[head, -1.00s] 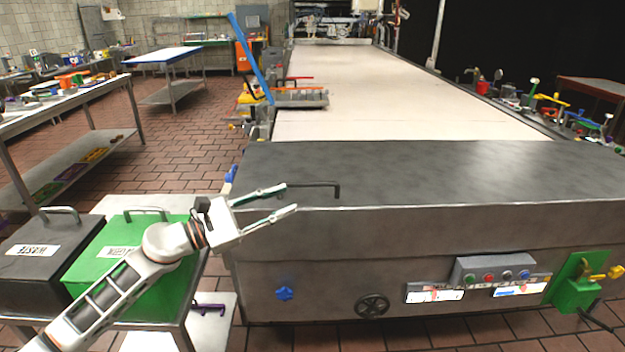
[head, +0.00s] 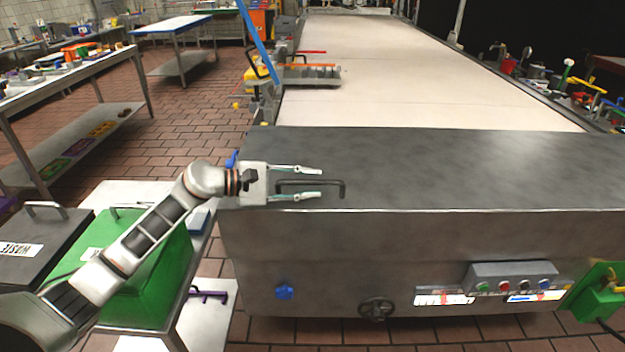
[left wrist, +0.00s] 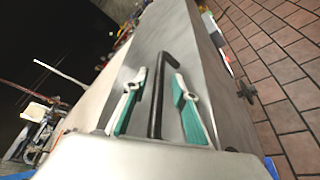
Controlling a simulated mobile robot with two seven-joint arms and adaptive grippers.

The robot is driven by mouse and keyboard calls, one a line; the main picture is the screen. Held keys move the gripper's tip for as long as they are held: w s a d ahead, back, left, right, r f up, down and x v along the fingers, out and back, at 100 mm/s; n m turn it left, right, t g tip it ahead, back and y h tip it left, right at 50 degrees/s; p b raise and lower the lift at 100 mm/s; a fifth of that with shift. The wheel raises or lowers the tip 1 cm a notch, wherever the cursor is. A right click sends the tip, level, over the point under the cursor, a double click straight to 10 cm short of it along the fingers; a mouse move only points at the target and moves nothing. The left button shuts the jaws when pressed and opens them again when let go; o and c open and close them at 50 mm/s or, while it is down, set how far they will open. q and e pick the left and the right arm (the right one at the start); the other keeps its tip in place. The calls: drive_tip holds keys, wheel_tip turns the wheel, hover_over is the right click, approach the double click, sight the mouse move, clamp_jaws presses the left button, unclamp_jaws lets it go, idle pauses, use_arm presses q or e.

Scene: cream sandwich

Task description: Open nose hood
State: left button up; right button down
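The nose hood (head: 430,165) is a dark grey metal cover at the near end of the long conveyor, and it lies closed. Its black bar handle (head: 342,188) is on the top near the left end. My left gripper (head: 320,183) is open, with one finger on each side of the handle. In the left wrist view the handle (left wrist: 157,95) runs between the two green-padded fingers of the gripper (left wrist: 158,95), with gaps showing on both sides. My right gripper is not in view.
The white conveyor belt (head: 400,70) stretches away behind the hood. A green bin (head: 150,270) and a dark waste bin (head: 35,250) stand at the left under my left arm. A handwheel (head: 376,309) and a button box (head: 512,276) are on the front panel.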

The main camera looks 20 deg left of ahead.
use_arm(q)
drive_tip(key=shift+w+d+f, duration=0.1)
drive_tip(key=shift+w+d, duration=0.25)
drive_tip(key=shift+d, duration=0.1)
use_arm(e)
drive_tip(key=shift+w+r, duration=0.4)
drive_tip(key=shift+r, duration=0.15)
use_arm(q)
clamp_jaws()
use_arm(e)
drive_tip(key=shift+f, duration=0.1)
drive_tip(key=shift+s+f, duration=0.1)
